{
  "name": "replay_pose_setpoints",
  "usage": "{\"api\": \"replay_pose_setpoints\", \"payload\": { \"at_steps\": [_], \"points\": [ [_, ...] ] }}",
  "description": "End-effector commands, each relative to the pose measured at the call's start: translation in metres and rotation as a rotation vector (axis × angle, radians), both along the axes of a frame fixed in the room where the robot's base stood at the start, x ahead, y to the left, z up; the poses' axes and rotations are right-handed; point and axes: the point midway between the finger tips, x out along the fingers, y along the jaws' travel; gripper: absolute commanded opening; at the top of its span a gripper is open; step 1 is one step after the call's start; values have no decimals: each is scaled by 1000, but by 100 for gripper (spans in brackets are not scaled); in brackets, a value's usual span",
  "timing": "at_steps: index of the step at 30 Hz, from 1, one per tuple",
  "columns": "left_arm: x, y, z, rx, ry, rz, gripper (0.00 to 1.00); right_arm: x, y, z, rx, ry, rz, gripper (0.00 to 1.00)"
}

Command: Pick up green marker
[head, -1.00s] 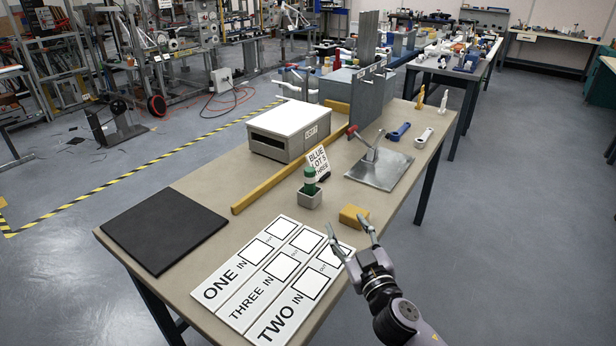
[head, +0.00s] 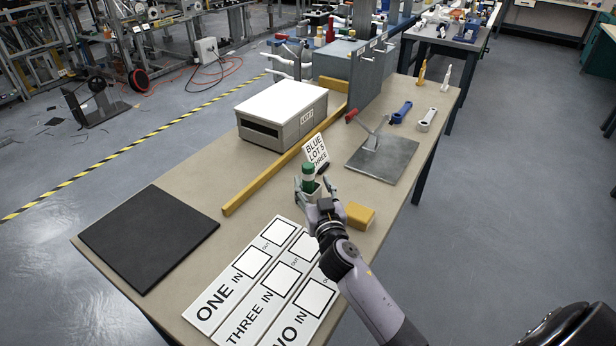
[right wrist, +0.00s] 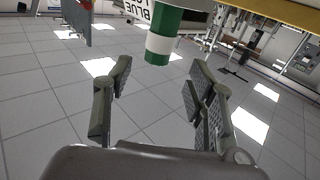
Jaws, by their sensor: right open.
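The green marker (head: 308,174) is a short green cylinder with a white band. It stands upright in a small grey block holder, partly hidden behind my right gripper. My right gripper (head: 313,187) is open, its fingers spread on the near side of the marker. In the right wrist view the marker (right wrist: 165,33) shows at the top, between the lines of the two open fingers (right wrist: 157,78) and apart from both; I cannot tell how far beyond the tips it is. My left gripper is not in view.
A "BLUE LOT'S THREE" card (head: 316,152) stands just behind the marker. A yellow block (head: 360,215) lies right of my gripper. A grey box (head: 283,112), yellow bar (head: 270,179), metal plate (head: 382,158), black mat (head: 150,236) and label boards (head: 243,312) surround it.

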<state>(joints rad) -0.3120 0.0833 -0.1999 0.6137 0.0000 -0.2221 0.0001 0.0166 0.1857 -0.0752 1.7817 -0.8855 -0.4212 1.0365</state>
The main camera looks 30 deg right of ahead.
Motion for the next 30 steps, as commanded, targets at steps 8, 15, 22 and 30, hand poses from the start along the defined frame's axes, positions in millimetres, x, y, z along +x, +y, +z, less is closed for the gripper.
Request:
{"api": "replay_pose_setpoints", "payload": {
  "at_steps": [8, 15, 22, 30],
  "points": [
    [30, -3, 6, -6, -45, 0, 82, 23, -6, 1, -1, 0, 1, 51],
    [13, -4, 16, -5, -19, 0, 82, 53, -17, 7, -2, 0, 1, 51],
    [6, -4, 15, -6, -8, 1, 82, 70, -21, 4, 0, 0, 1, 51],
    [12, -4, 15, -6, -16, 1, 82, 70, -21, 4, 0, 0, 1, 47]
  ]
}}
